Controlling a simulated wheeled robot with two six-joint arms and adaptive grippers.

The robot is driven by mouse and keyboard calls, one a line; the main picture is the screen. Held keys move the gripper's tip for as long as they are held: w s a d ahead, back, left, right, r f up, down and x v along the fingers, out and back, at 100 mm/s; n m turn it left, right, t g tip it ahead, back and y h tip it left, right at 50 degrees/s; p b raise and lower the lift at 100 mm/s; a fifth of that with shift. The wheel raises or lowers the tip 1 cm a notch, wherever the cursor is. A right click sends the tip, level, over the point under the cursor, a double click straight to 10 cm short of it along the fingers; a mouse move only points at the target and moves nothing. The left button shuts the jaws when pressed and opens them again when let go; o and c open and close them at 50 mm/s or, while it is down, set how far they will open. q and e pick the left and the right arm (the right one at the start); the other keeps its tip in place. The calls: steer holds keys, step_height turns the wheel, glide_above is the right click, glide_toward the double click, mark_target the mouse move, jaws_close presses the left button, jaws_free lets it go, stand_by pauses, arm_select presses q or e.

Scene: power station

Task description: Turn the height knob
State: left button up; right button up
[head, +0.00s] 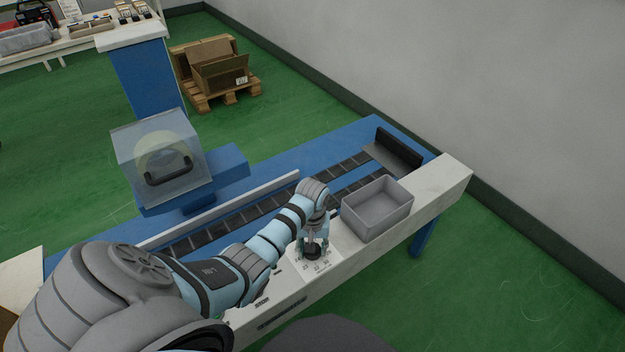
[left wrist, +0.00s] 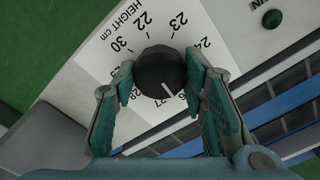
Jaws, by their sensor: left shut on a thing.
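The height knob (left wrist: 158,72) is round and black with a white pointer line. It sits on a white label marked "HEIGHT cm" with numbers around it. The pointer faces the lower right in the left wrist view, roughly between 26 and 27. In the head view the knob (head: 313,254) is on the white front ledge of the blue conveyor machine. My left gripper (head: 314,245) reaches down over it. In the left wrist view the fingers of my left gripper (left wrist: 160,70) are on either side of the knob, shut on it. My right gripper is not in view.
A grey open bin (head: 378,208) stands on the ledge just right of my left gripper. A conveyor belt (head: 225,228) runs behind. A clear guard box (head: 160,160) stands at left. A dark green button (left wrist: 272,18) shows near the label.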

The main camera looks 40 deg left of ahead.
arm_select(q)
steer(key=m+p, duration=0.2)
steer(key=m, duration=0.1)
steer(key=shift+r, duration=0.2)
steer(key=m+p, duration=0.2)
steer(key=m, duration=0.1)
steer(key=shift+m, duration=0.3)
steer(key=m+p, duration=0.1)
steer(key=m, duration=0.2)
steer(key=shift+f+m, duration=0.1)
steer(key=shift+m, duration=0.3)
steer(key=shift+m+p, duration=0.45)
steer(key=shift+m, duration=1.75)
steer(key=o, duration=1.2)
steer(key=shift+c, duration=0.2)
step_height(320, 180, up, 12)
